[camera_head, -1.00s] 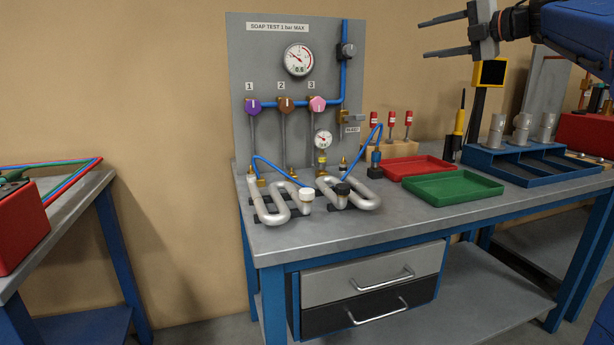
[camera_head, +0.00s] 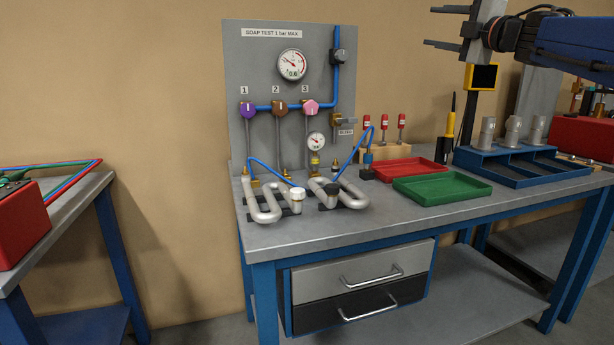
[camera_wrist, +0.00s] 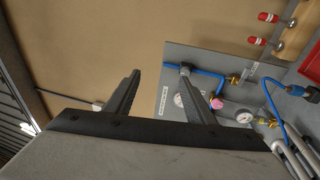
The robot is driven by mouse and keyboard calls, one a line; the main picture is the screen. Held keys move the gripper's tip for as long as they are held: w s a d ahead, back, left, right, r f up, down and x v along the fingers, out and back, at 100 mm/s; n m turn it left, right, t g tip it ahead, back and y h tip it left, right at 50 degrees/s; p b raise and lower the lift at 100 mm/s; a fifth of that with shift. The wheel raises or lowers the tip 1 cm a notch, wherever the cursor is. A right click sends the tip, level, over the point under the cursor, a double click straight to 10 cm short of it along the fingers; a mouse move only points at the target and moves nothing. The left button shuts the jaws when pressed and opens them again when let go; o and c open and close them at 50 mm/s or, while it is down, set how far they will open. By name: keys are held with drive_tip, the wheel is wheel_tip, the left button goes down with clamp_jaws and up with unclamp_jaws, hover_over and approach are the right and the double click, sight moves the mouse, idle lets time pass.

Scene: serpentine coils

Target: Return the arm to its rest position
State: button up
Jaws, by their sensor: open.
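My gripper (camera_head: 436,27) is at the upper right of the head view, raised above the bench and to the right of the grey test panel (camera_head: 262,60). Its two fingers point left, spread apart, with nothing between them. In the wrist view the open fingers (camera_wrist: 160,95) show against the bare wall and the panel's edge. My blue arm link reaches in from the right edge of the head view.
The bench (camera_head: 290,234) holds two serpentine coils (camera_head: 262,208), a red tray (camera_head: 410,168), a green tray (camera_head: 440,189) and a blue rack (camera_head: 520,170) with metal cylinders. A dark-screened post (camera_head: 483,77) stands below my gripper. Free air surrounds the fingers.

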drive_tip(key=s+d+f+m+g+h, duration=0.25)
drive_tip(key=s+f+m+h, duration=0.35)
drive_tip(key=s+f+m, duration=0.5)
drive_tip(key=s+d+f+m+g+h, duration=0.2)
drive_tip(key=s+d+f+m+h, duration=0.45)
drive_tip(key=f, duration=0.95)
drive_tip(key=s+a+f+m+g+y, duration=0.1)
drive_tip(key=s+a+f+g, duration=0.2)
drive_tip(key=s+f, duration=0.4)
drive_tip(key=s+a+f+m+g+y, duration=0.2)
drive_tip(key=s+a+f, duration=0.3)
drive_tip(key=f, duration=0.9)
drive_tip(key=s+a+f+m+g+y, duration=0.1)
drive_tip(key=s+a+f+g, duration=0.3)
drive_tip(key=s+f, duration=0.6)
drive_tip(key=shift+s+f+m, duration=0.15)
drive_tip(key=shift+s+m, duration=0.5)
drive_tip(key=shift+m, duration=0.1)
drive_tip(key=shift+d, duration=0.1)
